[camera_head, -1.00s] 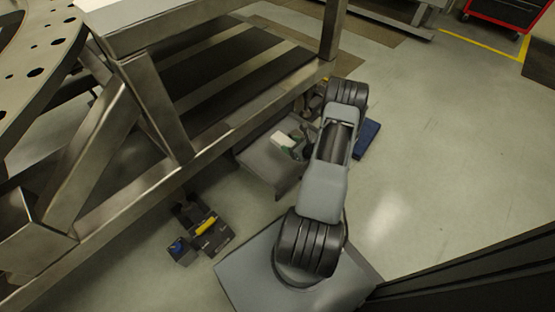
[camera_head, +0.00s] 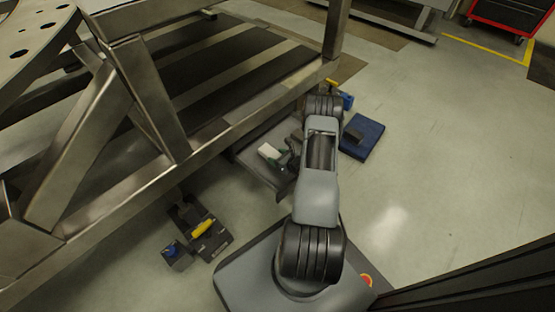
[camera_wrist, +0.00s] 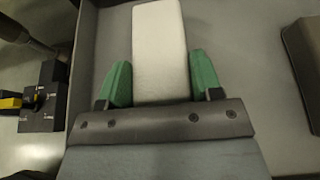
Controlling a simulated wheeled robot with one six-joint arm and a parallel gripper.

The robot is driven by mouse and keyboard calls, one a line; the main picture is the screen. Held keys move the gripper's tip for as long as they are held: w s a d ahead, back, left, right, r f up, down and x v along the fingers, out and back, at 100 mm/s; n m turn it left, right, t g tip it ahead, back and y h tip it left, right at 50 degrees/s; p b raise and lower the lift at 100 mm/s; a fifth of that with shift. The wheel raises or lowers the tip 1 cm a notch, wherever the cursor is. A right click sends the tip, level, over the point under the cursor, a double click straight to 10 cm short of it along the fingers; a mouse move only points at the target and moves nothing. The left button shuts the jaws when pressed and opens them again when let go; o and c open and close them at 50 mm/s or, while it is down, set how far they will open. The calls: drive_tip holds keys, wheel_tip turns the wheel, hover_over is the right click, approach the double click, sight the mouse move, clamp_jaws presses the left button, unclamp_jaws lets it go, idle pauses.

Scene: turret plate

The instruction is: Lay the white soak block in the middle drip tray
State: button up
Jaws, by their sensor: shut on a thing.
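The white soak block (camera_wrist: 160,45) is between the green fingertips of my gripper (camera_wrist: 160,88) in the wrist view, and the gripper is shut on it. In the head view the white block (camera_head: 269,153) shows just left of my arm, with my gripper (camera_head: 281,160) partly hidden beside it. Behind the block in the wrist view is a grey tray (camera_wrist: 230,40) with a raised dark edge. In the head view the grey tray (camera_head: 252,160) lies under the frame's lower beam. I cannot tell whether the block touches it, or which tray it is.
A metal frame (camera_head: 150,95) fills the left. A dark tool caddy with a yellow handle (camera_head: 202,229) stands on the floor, lower left. A blue mat (camera_head: 366,134) with a dark block (camera_head: 353,135) lies right of my arm.

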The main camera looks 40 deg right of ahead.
drive_tip(key=shift+r, duration=0.1)
drive_tip(key=shift+f+b, duration=0.55)
drive_tip(key=shift+f, duration=0.1)
drive_tip(key=o, duration=0.9)
drive_tip(key=shift+o, duration=0.2)
drive_tip(key=shift+r, duration=0.1)
